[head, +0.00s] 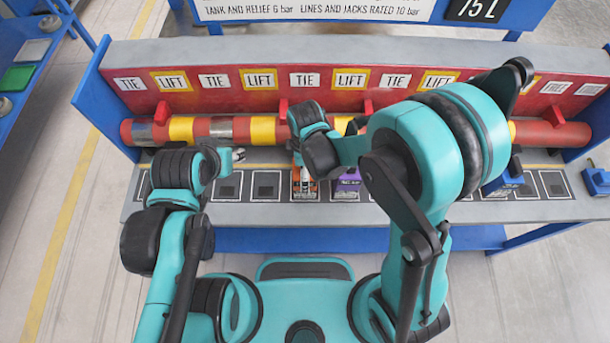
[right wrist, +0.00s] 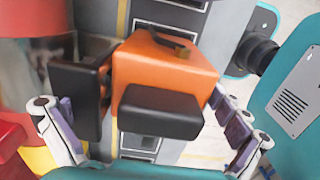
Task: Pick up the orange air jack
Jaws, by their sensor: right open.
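The orange air jack (head: 305,190) stands in the row of dark squares on the grey bench, partly hidden by my right arm. In the right wrist view the jack (right wrist: 165,70) is an orange block with black pads and a dark piece on top. My right gripper (right wrist: 150,128) is open, with one finger to each side of the jack and visible gaps between. In the head view my own arm mostly hides this gripper. My left gripper (head: 238,156) is over the bench, left of the jack, and small; its jaw opening is unclear.
A purple jack (head: 347,186) stands close to the right of the orange one. Blue jacks (head: 503,182) are farther right. A red and yellow banded pipe (head: 222,130) runs behind, below a red panel with TIE and LIFT labels. Empty squares (head: 267,187) lie to the left.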

